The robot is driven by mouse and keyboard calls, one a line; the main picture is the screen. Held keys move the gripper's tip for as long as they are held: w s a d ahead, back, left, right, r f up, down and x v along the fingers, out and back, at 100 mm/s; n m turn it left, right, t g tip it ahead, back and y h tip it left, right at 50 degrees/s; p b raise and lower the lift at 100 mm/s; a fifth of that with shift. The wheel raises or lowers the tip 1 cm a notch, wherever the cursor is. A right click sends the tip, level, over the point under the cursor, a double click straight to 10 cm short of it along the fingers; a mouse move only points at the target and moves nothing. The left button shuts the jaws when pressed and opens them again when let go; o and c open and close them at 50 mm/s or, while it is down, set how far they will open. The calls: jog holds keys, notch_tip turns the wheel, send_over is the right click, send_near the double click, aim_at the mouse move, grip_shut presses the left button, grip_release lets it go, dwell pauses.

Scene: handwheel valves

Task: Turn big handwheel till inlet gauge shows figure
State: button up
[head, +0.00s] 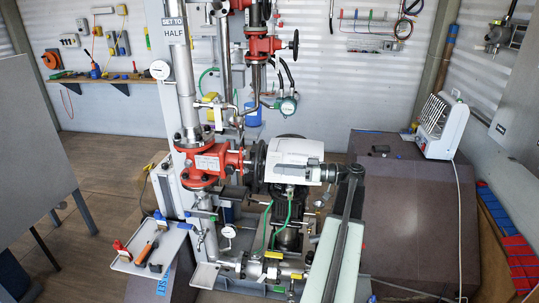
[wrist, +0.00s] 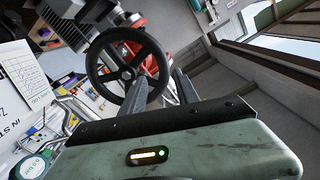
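The big handwheel (head: 257,166) is dark and stands nearly edge-on at the right of the lower red valve (head: 205,163). In the wrist view the black spoked wheel (wrist: 128,68) is seen from the front. My gripper (wrist: 160,78) has its two grey fingers apart. The left finger overlaps the wheel and the right one is just past its right rim. I cannot tell whether they touch it. A sign (head: 174,30) reads "SET TO HALF". A round white gauge (head: 160,70) is at upper left, another gauge (head: 228,231) lower down. Their needles are too small to read, and which is the inlet gauge is unclear.
A second red valve (head: 264,46) with a smaller handwheel (head: 295,44) sits higher on the pipes. A tray with tools (head: 125,262) is at lower left. A dark block (head: 415,220) with a white heater-like unit (head: 440,125) is at right. Floor at left is clear.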

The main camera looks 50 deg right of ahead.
jog(key=x, duration=0.7)
jog(key=shift+w+a, duration=0.1)
jog(key=shift+w, duration=0.05)
grip_shut()
jog(key=shift+r, duration=0.1)
